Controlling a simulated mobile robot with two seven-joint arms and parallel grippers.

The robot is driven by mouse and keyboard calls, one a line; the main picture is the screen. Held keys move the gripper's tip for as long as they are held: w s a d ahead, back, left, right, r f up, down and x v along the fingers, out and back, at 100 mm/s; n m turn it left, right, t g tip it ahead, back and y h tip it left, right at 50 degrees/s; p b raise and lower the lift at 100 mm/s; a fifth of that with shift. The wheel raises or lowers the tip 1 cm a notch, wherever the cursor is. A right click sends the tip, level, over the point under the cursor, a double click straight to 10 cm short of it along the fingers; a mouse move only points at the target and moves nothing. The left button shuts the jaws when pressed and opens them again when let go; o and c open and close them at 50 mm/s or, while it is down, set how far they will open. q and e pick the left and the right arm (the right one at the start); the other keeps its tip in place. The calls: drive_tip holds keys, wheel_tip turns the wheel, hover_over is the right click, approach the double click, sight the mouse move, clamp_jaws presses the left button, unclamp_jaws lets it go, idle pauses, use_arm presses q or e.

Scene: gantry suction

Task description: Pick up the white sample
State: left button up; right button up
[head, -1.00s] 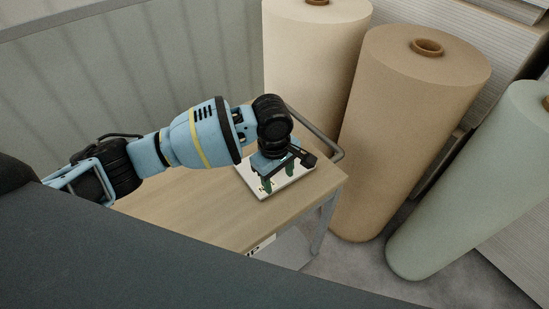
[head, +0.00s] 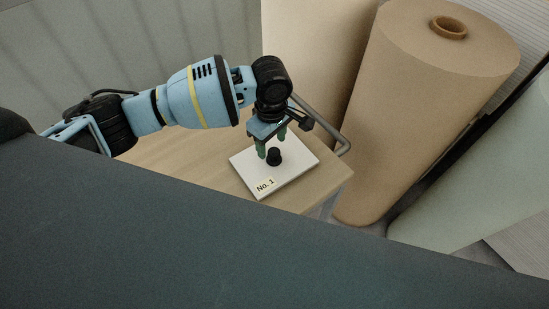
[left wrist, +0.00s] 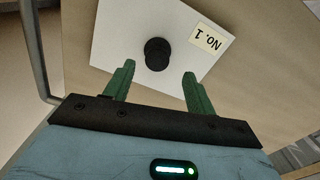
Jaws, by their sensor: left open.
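The white sample (head: 290,171) is a flat white plate with a black knob (head: 274,157) on top and a "No. 1" label (head: 265,186). It lies on the wooden table top. My left gripper (head: 271,147) is open, with green fingers beside and behind the knob. In the left wrist view the white sample (left wrist: 120,40) shows with the knob (left wrist: 157,53) lying beyond and between the spread fingertips (left wrist: 157,72). The fingers hold nothing. My right gripper is out of view.
The wooden table (head: 200,160) has a grey rail (head: 340,147) at its far right end. A tall brown roll (head: 425,100) stands just beyond it, with a pale green roll (head: 475,205) to the right. The table top left of the sample is bare.

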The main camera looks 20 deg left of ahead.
sight(274, 152)
use_arm(q)
drive_tip(key=shift+w+d+f+b, duration=0.1)
drive_tip(key=shift+d+f+b, duration=0.1)
drive_tip(key=shift+f, duration=1.1)
drive_tip(key=shift+d+f+b, duration=0.1)
drive_tip(key=shift+f+b, duration=0.1)
drive_tip(key=shift+f, duration=1.1)
drive_tip(key=shift+c, duration=0.3)
clamp_jaws()
